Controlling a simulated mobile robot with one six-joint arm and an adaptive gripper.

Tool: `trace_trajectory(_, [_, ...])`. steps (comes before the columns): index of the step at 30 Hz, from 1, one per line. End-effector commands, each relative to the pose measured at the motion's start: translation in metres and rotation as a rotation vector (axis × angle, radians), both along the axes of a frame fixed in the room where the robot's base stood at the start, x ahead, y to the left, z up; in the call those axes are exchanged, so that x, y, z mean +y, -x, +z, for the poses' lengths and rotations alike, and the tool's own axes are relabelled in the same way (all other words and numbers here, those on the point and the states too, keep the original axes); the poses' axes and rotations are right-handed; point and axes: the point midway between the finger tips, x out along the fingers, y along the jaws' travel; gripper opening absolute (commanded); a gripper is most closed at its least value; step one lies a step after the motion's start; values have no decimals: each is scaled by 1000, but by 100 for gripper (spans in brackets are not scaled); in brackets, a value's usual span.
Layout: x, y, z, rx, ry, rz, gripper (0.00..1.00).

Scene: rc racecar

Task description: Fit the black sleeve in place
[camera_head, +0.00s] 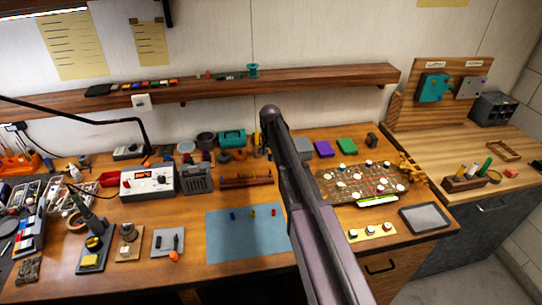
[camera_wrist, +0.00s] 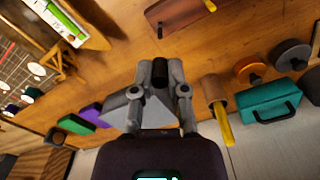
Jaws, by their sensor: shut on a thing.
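In the wrist view, the fingers of my gripper (camera_wrist: 160,92) are closed on a small dark cylinder, the black sleeve (camera_wrist: 160,70), which points away from the palm. A reddish-brown block (camera_wrist: 182,12) lies beyond the sleeve, apart from it, with a small dark upright piece near its edge. In the head view, this brown block (camera_head: 246,180) sits on the bench behind the blue mat. My arm crosses the middle of that view, and the fingers and sleeve cannot be made out there.
A blue mat (camera_head: 245,240) holds small blue, yellow and red pieces. A yellow-handled tool stands in a brown holder (camera_wrist: 215,90) beside my gripper. A teal case (camera_wrist: 268,103), purple and green boxes, and a board with white knobs (camera_head: 350,183) are nearby. A shelf (camera_head: 200,93) runs above.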

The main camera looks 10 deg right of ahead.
Motion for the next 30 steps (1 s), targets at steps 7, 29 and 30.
trace_trajectory(7, [0, 0, -2, 0, 0, 1, 8])
trace_trajectory(29, [1, 0, -41, 0, 0, 2, 8])
trace_trajectory(30, [1, 0, -42, 0, 0, 2, 8])
